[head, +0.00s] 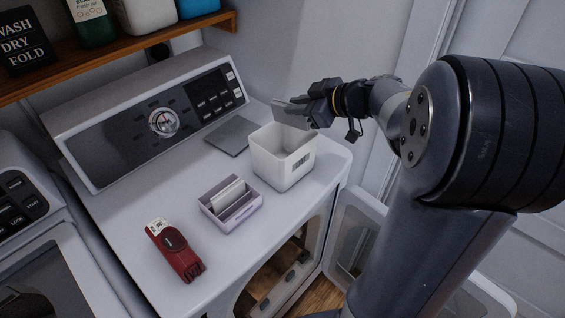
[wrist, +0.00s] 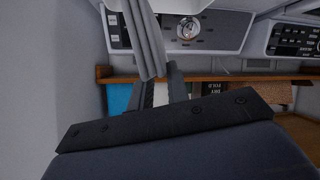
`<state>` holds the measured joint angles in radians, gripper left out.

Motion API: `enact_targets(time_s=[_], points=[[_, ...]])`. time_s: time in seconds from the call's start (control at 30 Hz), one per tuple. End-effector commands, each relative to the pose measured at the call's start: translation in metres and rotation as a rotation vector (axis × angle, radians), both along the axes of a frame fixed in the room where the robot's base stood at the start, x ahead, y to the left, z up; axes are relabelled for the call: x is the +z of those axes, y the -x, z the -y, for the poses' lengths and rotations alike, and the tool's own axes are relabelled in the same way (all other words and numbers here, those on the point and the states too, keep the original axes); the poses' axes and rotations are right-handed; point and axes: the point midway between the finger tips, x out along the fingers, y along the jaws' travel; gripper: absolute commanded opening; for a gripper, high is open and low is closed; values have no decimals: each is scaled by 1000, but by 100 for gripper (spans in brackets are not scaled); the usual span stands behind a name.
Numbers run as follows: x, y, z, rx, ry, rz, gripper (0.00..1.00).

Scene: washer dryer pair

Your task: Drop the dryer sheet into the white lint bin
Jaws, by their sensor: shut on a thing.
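My gripper (head: 308,106) is shut on a thin grey sheet, the dryer sheet (head: 289,114), at the back right of the dryer top. The sheet hangs over the open mouth of the white lint bin (head: 284,168), near its back rim. I cannot tell whether its lower edge dips below the rim. In the wrist view the sheet (wrist: 147,38) shows nearly edge-on as a grey strip. The bin does not show clearly in the wrist view.
A lilac box (head: 231,222) with upright white sheets stands front-left of the bin. A red handheld tool (head: 176,252) lies left of it. A flat grey square (head: 229,136) lies behind the bin. The control panel (head: 150,119) rises at the back, under a wooden shelf (head: 119,58).

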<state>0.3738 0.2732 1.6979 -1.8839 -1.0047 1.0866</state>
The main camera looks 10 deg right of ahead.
Motion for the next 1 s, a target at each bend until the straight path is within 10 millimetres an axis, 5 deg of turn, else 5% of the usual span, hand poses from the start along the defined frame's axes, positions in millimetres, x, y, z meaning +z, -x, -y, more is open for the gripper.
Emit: enact_targets(time_s=[0.33,0.37,0.67,1.0], points=[[-3,0,0,0,0,0,0],[-3,0,0,0,0,0,17],[-3,0,0,0,-1,-1,42],[0,4,5,-3,0,1,42]])
